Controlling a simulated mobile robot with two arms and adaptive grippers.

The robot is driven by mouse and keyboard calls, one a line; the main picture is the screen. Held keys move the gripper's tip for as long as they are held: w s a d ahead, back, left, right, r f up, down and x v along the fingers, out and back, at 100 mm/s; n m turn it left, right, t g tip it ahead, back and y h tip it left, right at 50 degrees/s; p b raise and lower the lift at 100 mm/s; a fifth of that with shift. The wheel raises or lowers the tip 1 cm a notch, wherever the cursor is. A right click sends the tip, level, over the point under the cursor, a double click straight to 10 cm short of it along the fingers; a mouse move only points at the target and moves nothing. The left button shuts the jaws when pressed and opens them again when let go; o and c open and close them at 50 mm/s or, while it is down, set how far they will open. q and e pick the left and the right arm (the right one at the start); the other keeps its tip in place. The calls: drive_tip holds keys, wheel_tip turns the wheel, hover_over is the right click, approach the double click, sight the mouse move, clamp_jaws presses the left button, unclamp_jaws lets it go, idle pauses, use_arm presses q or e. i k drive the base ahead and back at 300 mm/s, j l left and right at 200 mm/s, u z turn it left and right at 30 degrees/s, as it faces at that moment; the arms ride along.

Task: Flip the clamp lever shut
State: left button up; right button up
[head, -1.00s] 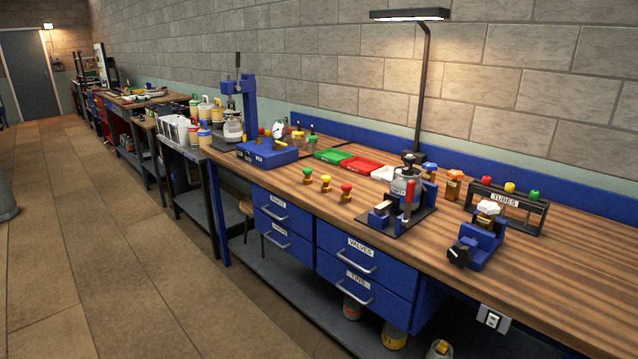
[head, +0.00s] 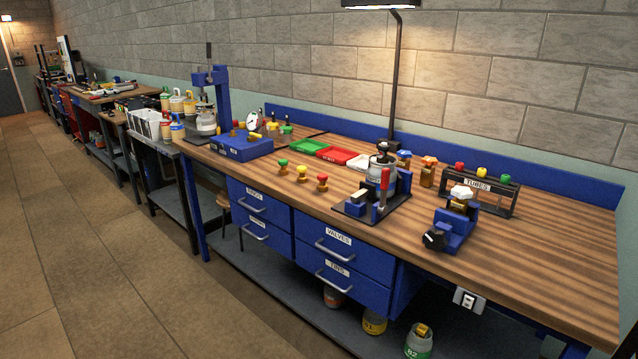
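The clamp lever (head: 384,184) has a red grip and stands upright at the front right of a blue clamp fixture. The fixture sits on a black base plate (head: 352,207) on the wooden workbench. A grey canister (head: 382,168) with a black knob on top stands in the fixture, just behind the lever. How the canister is seated is hard to tell at this size. Neither of my grippers shows in the head view.
A blue vise with a black knob (head: 434,240) stands right of the fixture. A TUBES rack (head: 489,193) is behind it. Several coloured knobs (head: 302,173) stand to the left. The lamp post (head: 395,80) rises behind. The bench's right end (head: 560,260) is clear.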

sight(381, 209)
drive_tip(key=i+l+u, duration=0.1)
drive_tip(key=l, duration=0.3)
drive_tip(key=i+l, duration=0.2)
drive_tip(key=l, duration=0.2)
drive_tip(key=i+l+u, duration=0.15)
drive_tip(key=l, duration=0.25)
